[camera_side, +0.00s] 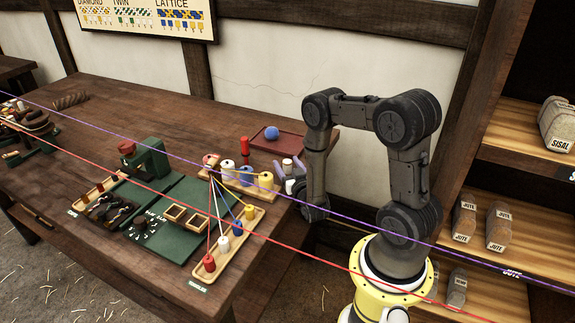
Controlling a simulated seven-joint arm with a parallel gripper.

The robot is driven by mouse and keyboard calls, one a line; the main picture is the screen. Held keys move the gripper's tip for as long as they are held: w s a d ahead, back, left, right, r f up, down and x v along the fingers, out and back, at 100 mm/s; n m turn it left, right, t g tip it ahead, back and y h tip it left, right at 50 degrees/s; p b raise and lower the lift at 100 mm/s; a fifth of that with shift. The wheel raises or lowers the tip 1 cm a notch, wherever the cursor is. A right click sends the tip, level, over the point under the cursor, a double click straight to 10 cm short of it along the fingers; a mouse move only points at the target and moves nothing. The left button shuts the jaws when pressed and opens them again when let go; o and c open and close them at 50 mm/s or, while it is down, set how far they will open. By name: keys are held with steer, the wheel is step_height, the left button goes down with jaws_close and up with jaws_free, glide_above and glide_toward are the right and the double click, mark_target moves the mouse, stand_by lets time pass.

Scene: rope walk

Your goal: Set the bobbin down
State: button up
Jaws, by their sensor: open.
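My gripper (288,172), with pale lavender fingers, is low at the right end of the bench, just right of the back rack. It is open. A small white bobbin-like piece (287,163) shows between or just behind the fingers; I cannot tell whether it touches them or what it rests on. The back wooden rack (256,193) holds red (208,158), white (227,169), blue (246,175) and yellow (265,180) bobbins. The front rack (199,273) holds red (209,262), white (224,244), blue (237,228) and yellow (250,212) bobbins, with strands rising to one point.
A dark red tray (292,146) with a blue ball (271,133) lies behind my gripper, near a red cylinder (244,146). A green device (150,160) stands left. Purple and red lines cross the view. The bench's right edge is close to my gripper.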

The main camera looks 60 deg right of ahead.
mark_target(289, 168)
steer(key=v, duration=0.6)
steer(key=shift+a, duration=0.15)
steer(key=shift+o, duration=0.5)
steer(key=shift+s+a, duration=0.35)
steer(key=shift+s, duration=0.15)
steer(key=shift+d+r, duration=0.1)
